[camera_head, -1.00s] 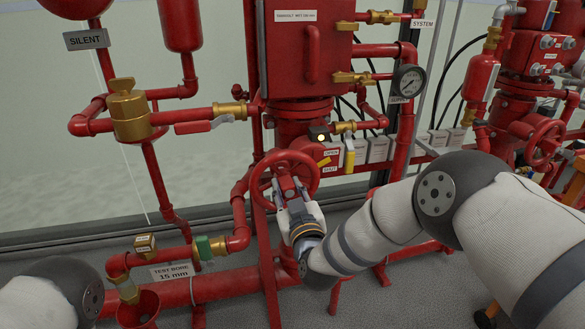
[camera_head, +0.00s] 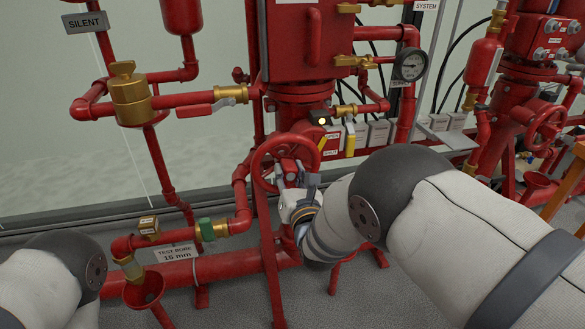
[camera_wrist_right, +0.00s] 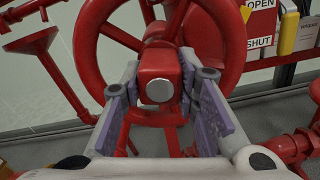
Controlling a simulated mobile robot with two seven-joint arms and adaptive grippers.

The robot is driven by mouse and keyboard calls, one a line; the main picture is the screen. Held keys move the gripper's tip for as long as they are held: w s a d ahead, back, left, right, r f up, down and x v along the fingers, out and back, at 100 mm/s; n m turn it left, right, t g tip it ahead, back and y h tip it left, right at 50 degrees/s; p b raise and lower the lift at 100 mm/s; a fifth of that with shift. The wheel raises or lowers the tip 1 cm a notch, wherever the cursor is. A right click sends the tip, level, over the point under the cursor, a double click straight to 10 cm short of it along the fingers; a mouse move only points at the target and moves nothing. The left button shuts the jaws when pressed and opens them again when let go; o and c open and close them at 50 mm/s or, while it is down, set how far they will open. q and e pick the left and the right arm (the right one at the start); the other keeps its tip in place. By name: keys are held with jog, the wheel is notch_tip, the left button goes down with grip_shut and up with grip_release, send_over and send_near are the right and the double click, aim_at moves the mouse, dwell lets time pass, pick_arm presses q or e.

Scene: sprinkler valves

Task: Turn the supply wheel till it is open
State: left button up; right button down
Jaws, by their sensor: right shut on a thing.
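The red supply wheel (camera_head: 262,149) stands on the front of the large red valve, below its body. It fills the top of the right wrist view (camera_wrist_right: 88,50). My right gripper (camera_head: 286,178) is shut on the wheel's red hub (camera_wrist_right: 160,72), with one purple-grey finger pad on each side of it in the right wrist view. A small plate beside the wheel carries OPEN (camera_wrist_right: 258,4) and SHUT (camera_wrist_right: 259,42) labels; in the head view a yellow pointer shows near it, too small to read exactly. My left gripper is out of view; only part of my left arm shows at the lower left.
A gauge (camera_head: 410,65) and brass fittings sit above and to the right of the wheel. A test-bore pipe with a green valve (camera_head: 209,228) and a red funnel (camera_head: 144,289) are at lower left. A second red valve set (camera_head: 512,115) stands at right.

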jog(key=c, duration=1.3)
grip_release()
jog(key=shift+w+d+r, duration=0.1)
jog(key=shift+d+r, duration=0.05)
jog(key=shift+r, duration=0.2)
jog(key=shift+f, duration=0.1)
